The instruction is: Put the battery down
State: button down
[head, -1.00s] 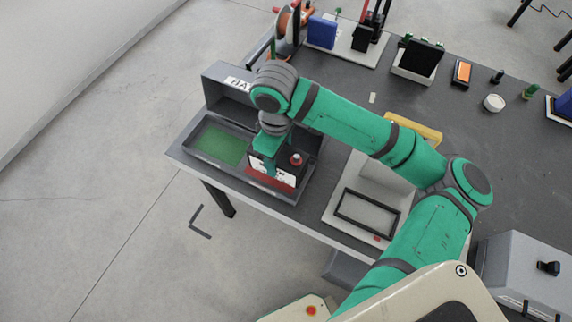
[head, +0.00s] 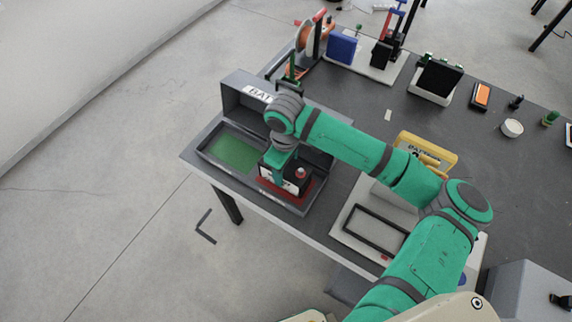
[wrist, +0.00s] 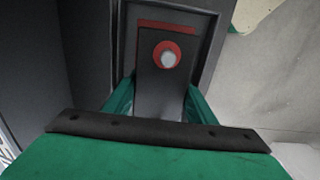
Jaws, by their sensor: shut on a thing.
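The battery (head: 297,176) is a dark box with a pale label and a red-ringed terminal on top. It is upright over the red right-hand section (head: 305,201) of a grey tray. In the wrist view the battery (wrist: 160,90) lies between my teal fingers, with a strip of red beyond it. My gripper (head: 280,172) is shut on the battery from above. Whether its underside touches the tray floor cannot be told. The tray's left section (head: 233,153) is green and empty.
A grey labelled housing (head: 240,98) stands behind the tray. A pale plate with a black frame (head: 374,231) is to the right, with a yellow-handled case (head: 428,150) behind it. The table's front edge is close to the tray.

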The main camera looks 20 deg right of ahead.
jog(key=shift+f, duration=0.15)
jog(key=shift+f, duration=0.2)
jog(key=c, duration=0.8)
grip_release()
